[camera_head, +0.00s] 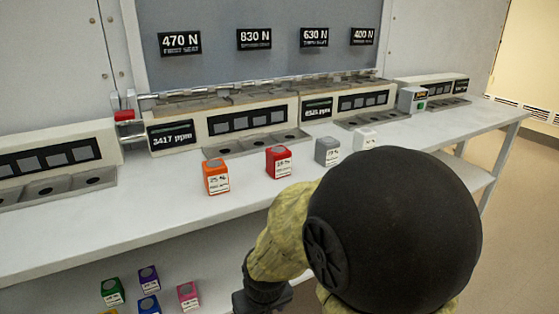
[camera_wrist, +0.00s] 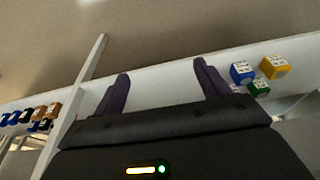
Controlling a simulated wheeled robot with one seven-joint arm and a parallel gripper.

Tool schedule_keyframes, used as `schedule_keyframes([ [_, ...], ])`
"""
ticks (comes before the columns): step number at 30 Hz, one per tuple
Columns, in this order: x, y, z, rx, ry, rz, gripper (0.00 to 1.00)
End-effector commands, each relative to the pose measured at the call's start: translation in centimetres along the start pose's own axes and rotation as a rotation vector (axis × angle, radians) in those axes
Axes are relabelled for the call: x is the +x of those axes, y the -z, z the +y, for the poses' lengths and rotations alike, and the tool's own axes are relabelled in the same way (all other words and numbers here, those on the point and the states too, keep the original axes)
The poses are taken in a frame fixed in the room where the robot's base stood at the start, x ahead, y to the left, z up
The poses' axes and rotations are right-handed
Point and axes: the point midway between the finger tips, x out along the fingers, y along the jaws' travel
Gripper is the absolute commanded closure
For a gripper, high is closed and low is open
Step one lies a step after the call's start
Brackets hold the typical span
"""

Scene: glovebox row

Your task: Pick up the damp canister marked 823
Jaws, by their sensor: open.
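Four canisters stand apart along the bench front in the head view: orange (camera_head: 216,177), red (camera_head: 278,162), grey (camera_head: 327,151) and white (camera_head: 364,138). Each has a white label too small to read, so I cannot tell which is marked 823 or is damp. On the lower shelf stand green (camera_head: 112,291), purple (camera_head: 149,278), blue (camera_head: 149,305) and pink (camera_head: 188,295) canisters, and a cut-off yellow one. My gripper (camera_wrist: 162,68) is open and empty in the wrist view, with blue (camera_wrist: 242,72), yellow (camera_wrist: 274,67) and green (camera_wrist: 259,87) canisters right of its fingers.
The white bench (camera_head: 80,238) carries instrument units with shallow wells and displays reading 3417 ppm (camera_head: 172,135) and 6521 ppm (camera_head: 317,108). Panels with newton readings hang behind. My arm covers the lower right. Several blue and brown canisters (camera_wrist: 30,116) stand far left in the wrist view.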

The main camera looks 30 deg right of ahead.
Motion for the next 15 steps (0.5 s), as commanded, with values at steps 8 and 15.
schedule_keyframes([
  [8, -3.8, 4.8, 4.4, -0.036, -0.048, 0.11, 0.25],
  [15, -6.8, 8.6, 8.5, -0.082, -0.061, 0.243, 0.25],
])
